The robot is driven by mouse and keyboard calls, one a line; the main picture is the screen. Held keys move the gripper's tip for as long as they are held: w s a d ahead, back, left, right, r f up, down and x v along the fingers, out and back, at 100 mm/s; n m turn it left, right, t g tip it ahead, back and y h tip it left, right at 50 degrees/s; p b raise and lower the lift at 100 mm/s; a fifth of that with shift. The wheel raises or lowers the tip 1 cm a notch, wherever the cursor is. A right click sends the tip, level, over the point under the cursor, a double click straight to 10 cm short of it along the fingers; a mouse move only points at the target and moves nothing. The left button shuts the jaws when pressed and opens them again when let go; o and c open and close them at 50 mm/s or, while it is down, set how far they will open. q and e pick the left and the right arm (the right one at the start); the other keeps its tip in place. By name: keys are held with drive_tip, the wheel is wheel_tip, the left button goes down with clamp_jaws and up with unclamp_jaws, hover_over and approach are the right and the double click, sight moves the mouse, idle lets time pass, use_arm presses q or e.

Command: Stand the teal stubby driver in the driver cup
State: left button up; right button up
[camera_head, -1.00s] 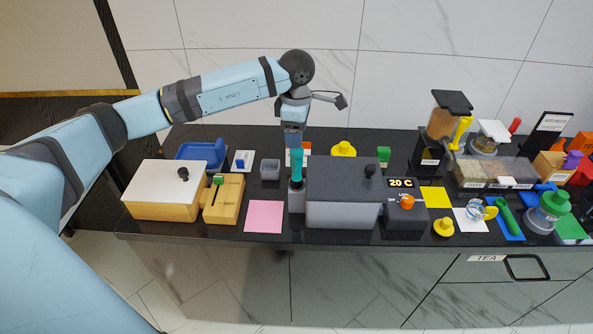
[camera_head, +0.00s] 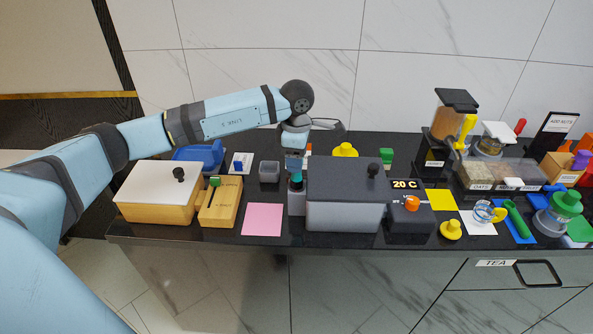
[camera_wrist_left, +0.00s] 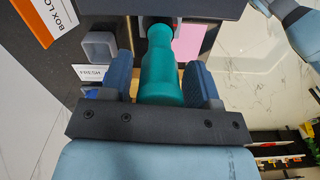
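The teal stubby driver (camera_wrist_left: 162,70) stands between the two fingers of my left gripper (camera_wrist_left: 161,78) in the left wrist view, its narrower end pointing away from the palm. The fingers close in on both sides of its wide part. In the head view my left gripper (camera_head: 294,163) is right above the grey driver cup (camera_head: 297,203). A short teal part of the driver (camera_head: 296,181) shows between gripper and cup rim; the driver looks upright, its lower part hidden in the cup. My right gripper is not in view.
A large grey box (camera_head: 343,215) stands close to the right of the cup. A pink sheet (camera_head: 262,220) lies to its left, with a wooden block (camera_head: 220,205) beyond. A small grey open container (camera_head: 269,171) stands behind left. The counter's front edge is close.

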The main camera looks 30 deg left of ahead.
use_arm(q)
drive_tip(key=c, duration=0.9)
drive_tip(key=shift+r+p, duration=1.1)
drive_tip(key=shift+r, duration=1.45)
clamp_jaws()
